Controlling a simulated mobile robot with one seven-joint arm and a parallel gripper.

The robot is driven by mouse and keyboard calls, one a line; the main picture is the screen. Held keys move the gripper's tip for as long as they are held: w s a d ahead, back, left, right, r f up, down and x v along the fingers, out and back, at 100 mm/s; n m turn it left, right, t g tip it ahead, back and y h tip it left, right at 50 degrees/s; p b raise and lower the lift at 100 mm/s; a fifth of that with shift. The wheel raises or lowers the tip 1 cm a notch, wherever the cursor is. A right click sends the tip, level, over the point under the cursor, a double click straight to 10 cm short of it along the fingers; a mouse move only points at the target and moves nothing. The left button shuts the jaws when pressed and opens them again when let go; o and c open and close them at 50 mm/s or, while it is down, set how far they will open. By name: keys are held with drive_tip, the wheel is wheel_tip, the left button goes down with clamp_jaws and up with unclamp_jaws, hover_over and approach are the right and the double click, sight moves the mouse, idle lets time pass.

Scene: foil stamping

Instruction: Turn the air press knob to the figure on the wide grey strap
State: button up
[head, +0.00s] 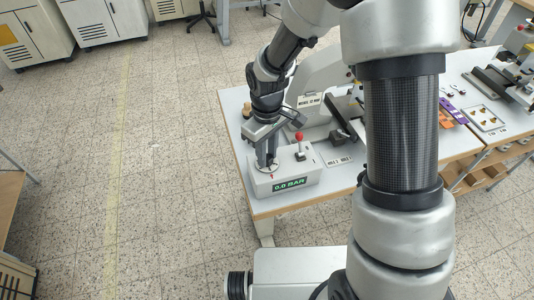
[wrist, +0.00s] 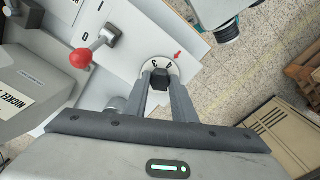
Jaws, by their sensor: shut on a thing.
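The air press control box (head: 285,181) is a pale box at the near left corner of the table, with a green display (head: 290,184) reading 0.0 BAR. My gripper (wrist: 160,82) points down at it, its two fingers shut on the dark knob (wrist: 160,77). The knob sits on a round white dial (wrist: 173,69) with black figures; a 3 and a 4 seem to show, the rest are hidden by my fingers. A red mark (wrist: 178,55) lies beside the dial. In the head view my gripper (head: 268,164) covers the knob. I cannot make out a wide grey strap.
A red-ball lever (wrist: 81,58) stands on the box close beside my gripper. A grey press body (head: 322,85) with a label rises behind. Small cards (head: 339,161) and a parts tray (head: 485,118) lie farther right. The floor left of the table is clear.

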drive_tip(key=o, duration=1.1)
wheel_tip(320, 180, up, 18)
drive_tip(key=shift+f+p, duration=0.25)
drive_tip(key=shift+p, duration=0.3)
drive_tip(key=s+d+r+m+t+p, duration=0.1)
drive_tip(key=s+d+r+m+t, duration=0.1)
drive_tip(key=s+d+r+m, duration=0.1)
drive_tip(key=s+d+r+m+t+p, duration=0.1)
drive_tip(key=s+d+r+m, duration=0.2)
drive_tip(key=s+d+r, duration=0.2)
drive_tip(key=s+d+r+m+t+p, duration=0.1)
drive_tip(key=s+d+r+m+t, duration=0.1)
drive_tip(key=s+d+r, duration=0.3)
drive_tip(key=shift+s+d+m+t, duration=0.1)
drive_tip(key=shift+s+m+t, duration=0.35)
drive_tip(key=shift+s, duration=1.25)
